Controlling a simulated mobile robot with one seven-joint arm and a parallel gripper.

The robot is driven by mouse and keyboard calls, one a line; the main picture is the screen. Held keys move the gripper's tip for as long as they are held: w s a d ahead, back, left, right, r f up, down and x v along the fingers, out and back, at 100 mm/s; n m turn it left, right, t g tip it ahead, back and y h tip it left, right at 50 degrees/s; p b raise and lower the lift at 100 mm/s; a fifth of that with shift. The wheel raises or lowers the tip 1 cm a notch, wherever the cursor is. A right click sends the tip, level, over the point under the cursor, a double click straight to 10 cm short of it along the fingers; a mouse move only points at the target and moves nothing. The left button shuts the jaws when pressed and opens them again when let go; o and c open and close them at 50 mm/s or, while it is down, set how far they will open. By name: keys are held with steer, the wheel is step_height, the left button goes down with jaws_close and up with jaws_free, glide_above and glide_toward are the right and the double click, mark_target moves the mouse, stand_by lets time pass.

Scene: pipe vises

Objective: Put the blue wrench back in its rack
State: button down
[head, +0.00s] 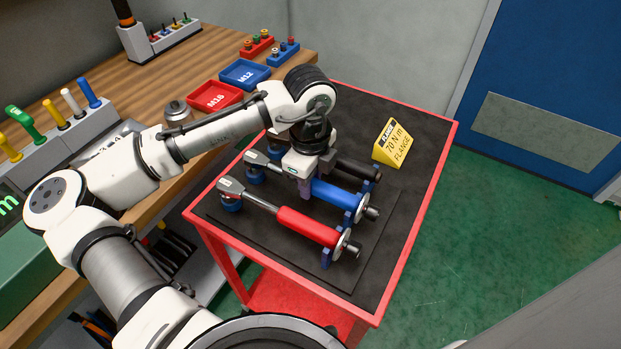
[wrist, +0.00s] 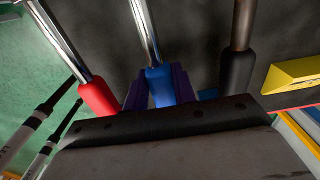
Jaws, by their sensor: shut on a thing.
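The blue wrench (head: 335,193) has a blue handle, a steel shaft and a round dial near its handle end. It lies level between the red and black wrenches, over the rack on the cart. My gripper (head: 306,187) comes down from above and is shut on the blue handle near the shaft. In the wrist view, its purple fingers (wrist: 160,98) flank the blue handle (wrist: 158,78). The rack's blue supports (head: 349,217) show near the dials, and round blue rests (head: 231,205) show under the wrench heads. I cannot tell whether the blue wrench fully rests on its supports.
The red wrench (head: 308,226) lies in front and the black wrench (head: 355,170) behind, both close by. A yellow torque sign (head: 394,144) stands on the red-edged cart (head: 424,170). A wooden bench (head: 130,92) with red and blue trays stands at left.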

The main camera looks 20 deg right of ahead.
stand_by(0.6)
steer(key=c, duration=1.1)
jaws_free()
steer(key=shift+f, duration=0.1)
steer(key=shift+o, duration=0.2)
step_height(320, 180, up, 14)
